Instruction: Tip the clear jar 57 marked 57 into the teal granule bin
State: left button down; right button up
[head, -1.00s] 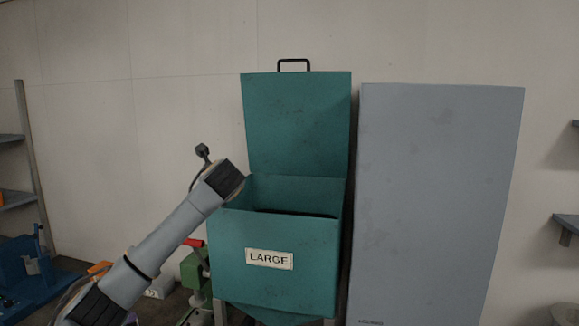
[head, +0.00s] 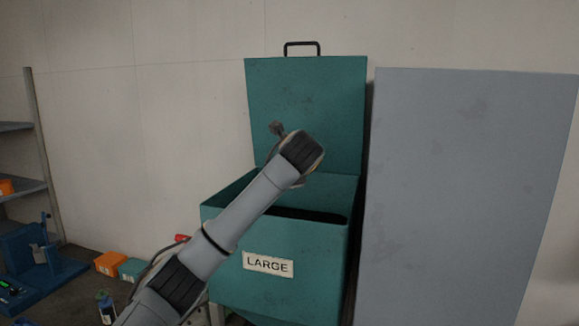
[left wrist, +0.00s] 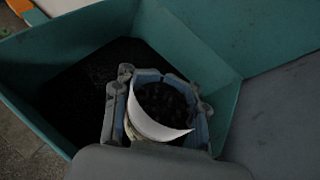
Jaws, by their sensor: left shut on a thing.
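The teal granule bin (head: 310,237) stands open in the head view with a label reading LARGE, its lid (head: 310,100) raised behind it. In the left wrist view, my left gripper (left wrist: 161,88) is shut around the jar (left wrist: 142,122), which has a white label and dark granules inside. The number on it cannot be read. The jar is over the bin's opening, with dark contents in the bin (left wrist: 95,80) below. My right gripper is not in view.
A tall grey panel (head: 465,190) stands close to the bin's right side. Orange (head: 110,262) and teal (head: 132,268) boxes sit at the lower left, near a blue device (head: 35,255) and a shelf (head: 20,190).

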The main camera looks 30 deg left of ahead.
pick_arm(q)
jog(key=d+n+t+h+b, duration=0.1)
jog(key=n+h, duration=0.2)
jog(key=n, duration=0.1)
jog(key=w+d+f+n+t+h+b, duration=0.1)
jog(key=n+t+h, duration=0.1)
jog(key=n+h, duration=0.2)
jog(key=d+n+t+h+b, duration=0.1)
jog(key=n+t+h, duration=0.1)
jog(key=n+h, duration=0.1)
jog(key=shift+w+f+n+h, duration=0.35)
jog(key=shift+f+n+h, duration=0.05)
jog(key=shift+n, duration=0.1)
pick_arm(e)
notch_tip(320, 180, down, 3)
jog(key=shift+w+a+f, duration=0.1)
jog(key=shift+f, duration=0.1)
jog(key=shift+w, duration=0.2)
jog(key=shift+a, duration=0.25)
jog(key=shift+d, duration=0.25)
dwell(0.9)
